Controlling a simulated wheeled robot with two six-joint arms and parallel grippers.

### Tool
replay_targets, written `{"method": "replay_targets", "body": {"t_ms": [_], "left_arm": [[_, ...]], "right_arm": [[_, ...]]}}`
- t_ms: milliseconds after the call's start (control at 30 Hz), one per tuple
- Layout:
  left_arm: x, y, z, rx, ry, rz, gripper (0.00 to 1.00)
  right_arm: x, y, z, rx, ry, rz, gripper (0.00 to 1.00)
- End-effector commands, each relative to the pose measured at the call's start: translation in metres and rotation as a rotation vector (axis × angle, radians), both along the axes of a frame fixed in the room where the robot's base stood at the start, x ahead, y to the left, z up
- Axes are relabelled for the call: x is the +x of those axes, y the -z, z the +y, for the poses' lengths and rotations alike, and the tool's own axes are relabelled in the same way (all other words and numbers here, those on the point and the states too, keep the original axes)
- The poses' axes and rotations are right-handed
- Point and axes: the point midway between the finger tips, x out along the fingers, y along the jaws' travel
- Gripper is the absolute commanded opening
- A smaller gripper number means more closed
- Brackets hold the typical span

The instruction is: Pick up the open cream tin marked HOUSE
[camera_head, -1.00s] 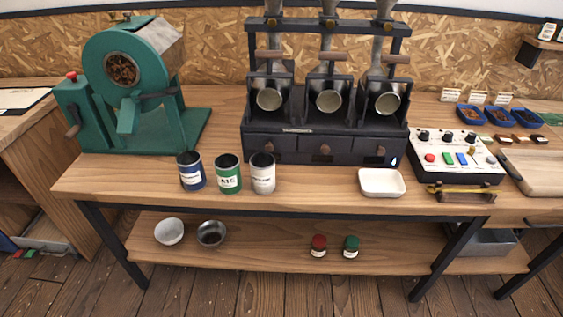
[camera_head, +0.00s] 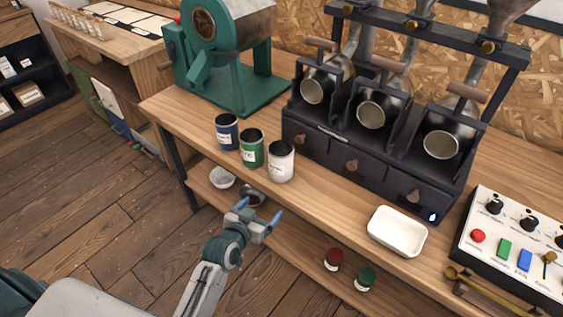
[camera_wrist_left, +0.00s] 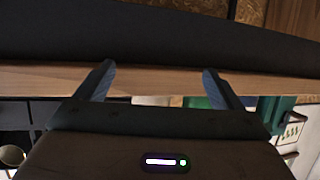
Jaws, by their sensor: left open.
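The open cream tin (camera_head: 280,161) stands upright on the wooden table near its front edge, at the right end of a row of three tins. Its label is too small to read surely. The green tin (camera_head: 251,149) is beside it, and the blue tin (camera_head: 227,132) is at the left end. My left gripper (camera_head: 260,216) is open and empty, in front of the table edge and lower in the picture than the cream tin, apart from it. In the left wrist view the fingers (camera_wrist_left: 158,82) are spread with nothing between them. My right gripper is not in view.
A dark three-bay dispenser (camera_head: 372,150) stands behind and right of the tins. A green roaster (camera_head: 225,55) is at the back left. A white tray (camera_head: 397,231) and a control panel (camera_head: 515,240) are to the right. Two bowls and two small jars are on the lower shelf.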

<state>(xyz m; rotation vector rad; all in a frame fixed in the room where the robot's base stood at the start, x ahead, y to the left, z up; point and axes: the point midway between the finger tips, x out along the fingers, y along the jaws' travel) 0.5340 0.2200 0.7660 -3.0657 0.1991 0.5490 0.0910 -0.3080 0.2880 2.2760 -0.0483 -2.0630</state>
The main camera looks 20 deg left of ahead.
Motion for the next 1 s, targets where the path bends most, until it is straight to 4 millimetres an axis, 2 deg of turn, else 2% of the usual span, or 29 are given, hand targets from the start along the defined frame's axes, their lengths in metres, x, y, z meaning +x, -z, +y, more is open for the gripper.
{"method": "replay_targets", "body": {"t_ms": [33, 67, 100, 200, 300, 433, 600, 833, 1000], "left_arm": [[0.003, -0.031, -0.003, -0.004, 0.006, -0.051, 0.89], [0.003, -0.045, -0.004, -0.004, 0.010, -0.075, 0.89], [0.013, -0.064, -0.005, -0.014, 0.006, -0.137, 0.89], [0.027, -0.103, -0.007, -0.031, -0.007, -0.262, 0.89], [0.035, -0.126, -0.007, -0.038, -0.017, -0.334, 0.89], [0.054, -0.134, -0.009, -0.040, -0.021, -0.357, 0.89], [0.080, -0.133, -0.012, -0.040, -0.021, -0.355, 0.89], [0.097, -0.134, -0.016, -0.041, -0.020, -0.353, 0.89], [0.122, -0.138, -0.025, -0.042, -0.021, -0.353, 0.89]], "right_arm": [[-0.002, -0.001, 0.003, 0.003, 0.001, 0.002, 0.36], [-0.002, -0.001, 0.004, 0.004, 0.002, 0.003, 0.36], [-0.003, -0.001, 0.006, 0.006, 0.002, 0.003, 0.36], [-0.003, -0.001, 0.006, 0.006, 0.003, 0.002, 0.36], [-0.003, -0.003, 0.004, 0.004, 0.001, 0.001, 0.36], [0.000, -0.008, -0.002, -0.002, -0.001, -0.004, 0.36], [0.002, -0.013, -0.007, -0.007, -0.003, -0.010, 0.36], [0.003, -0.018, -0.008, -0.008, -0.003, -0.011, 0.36], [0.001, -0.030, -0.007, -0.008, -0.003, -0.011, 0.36]]}}
